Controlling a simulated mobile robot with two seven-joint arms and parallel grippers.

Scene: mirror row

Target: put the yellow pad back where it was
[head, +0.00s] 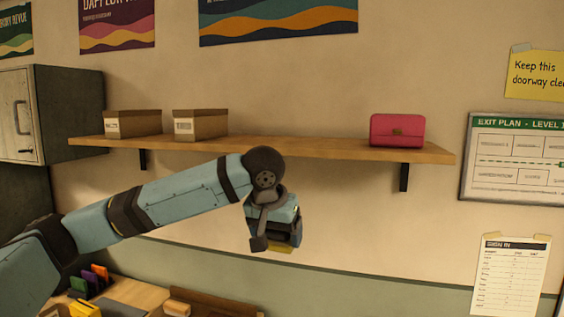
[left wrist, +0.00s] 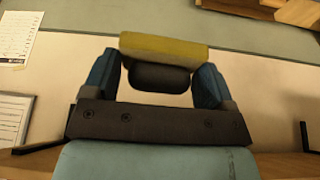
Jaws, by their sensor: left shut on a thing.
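The yellow pad (left wrist: 165,50) is between the two blue fingers of my left gripper (left wrist: 157,72), which is shut on it. In the head view only a thin yellow edge of the pad (head: 280,250) shows under my left gripper (head: 273,241); the rest is hidden by the gripper. The gripper hangs in front of the wall, below the wooden shelf (head: 300,148), apart from any surface. My right gripper is in neither view.
The shelf bears two cardboard boxes (head: 200,127) and a pink purse (head: 397,131). Below at left is a desk (head: 130,291) with coloured folders (head: 90,281) and a yellow object (head: 85,309). A grey cabinet (head: 60,110) hangs at left.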

